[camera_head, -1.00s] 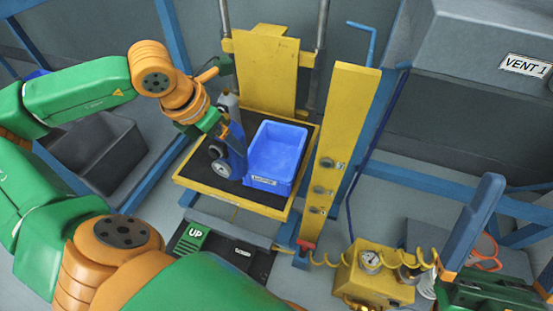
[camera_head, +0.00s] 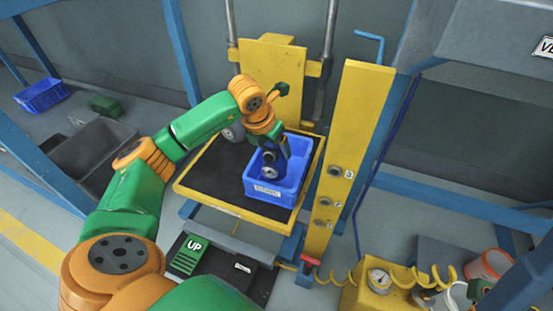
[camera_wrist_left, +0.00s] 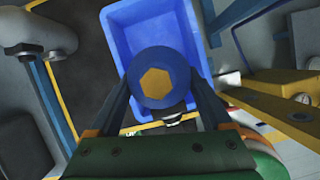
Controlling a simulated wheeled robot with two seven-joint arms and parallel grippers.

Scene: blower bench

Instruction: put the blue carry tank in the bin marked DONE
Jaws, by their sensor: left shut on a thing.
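The blue carry tank (camera_head: 270,169) has a small wheel at its foot and is in my left gripper (camera_head: 269,143). It is over or partly inside the blue bin (camera_head: 293,189), within its rim from above; I cannot tell whether it touches the floor. The bin's front label is too small to read. In the left wrist view, both fingers close on the tank's round blue top (camera_wrist_left: 158,83), which has a yellow hexagon. The blue bin (camera_wrist_left: 120,45) shows beneath and around it. My right gripper is not clearly seen.
The bin stands on a yellow-edged lift platform (camera_head: 205,178) with a black top. A grey round thing (camera_head: 233,132) is behind my wrist. A yellow post (camera_head: 345,150) rises close on the right. Grey bins (camera_head: 95,150) stand left, and an UP pedal (camera_head: 188,256) in front.

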